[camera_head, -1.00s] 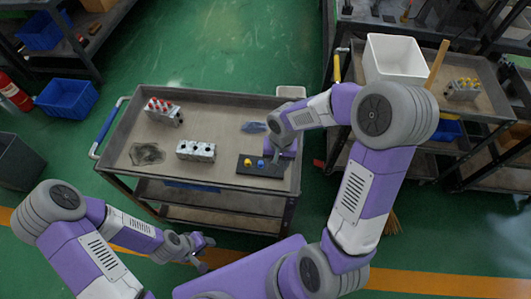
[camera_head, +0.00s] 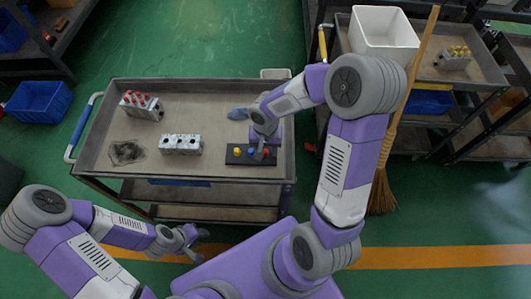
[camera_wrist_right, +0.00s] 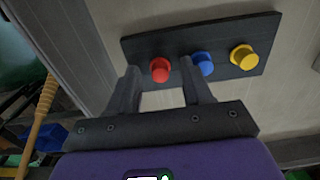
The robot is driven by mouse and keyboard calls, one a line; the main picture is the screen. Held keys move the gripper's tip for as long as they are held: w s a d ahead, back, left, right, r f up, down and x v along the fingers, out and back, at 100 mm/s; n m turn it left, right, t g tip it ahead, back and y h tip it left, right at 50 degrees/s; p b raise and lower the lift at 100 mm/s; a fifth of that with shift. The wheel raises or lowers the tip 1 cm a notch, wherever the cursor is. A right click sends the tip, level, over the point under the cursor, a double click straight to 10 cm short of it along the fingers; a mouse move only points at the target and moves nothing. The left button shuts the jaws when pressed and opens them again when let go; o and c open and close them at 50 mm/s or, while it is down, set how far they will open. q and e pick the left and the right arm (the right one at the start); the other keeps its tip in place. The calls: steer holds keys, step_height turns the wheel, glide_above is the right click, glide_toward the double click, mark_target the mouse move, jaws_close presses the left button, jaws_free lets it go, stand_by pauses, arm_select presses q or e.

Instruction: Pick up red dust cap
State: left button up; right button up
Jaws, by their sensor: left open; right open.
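The red dust cap (camera_wrist_right: 160,69) stands at one end of a dark tray (camera_wrist_right: 128,47), in line with a blue cap (camera_wrist_right: 204,64) and a yellow cap (camera_wrist_right: 243,57). My right gripper (camera_wrist_right: 159,76) is open, with its fingertips on either side of the red cap; contact cannot be told. In the head view, my right gripper (camera_head: 262,146) is over the right end of the tray (camera_head: 232,159) and partly hides the red cap. My left gripper (camera_head: 192,245) is open and empty, in front of the cart.
A white bin (camera_head: 383,33) and broom (camera_head: 384,190) stand to the right.

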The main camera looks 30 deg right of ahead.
jaws_close()
steer(key=shift+r, duration=0.15)
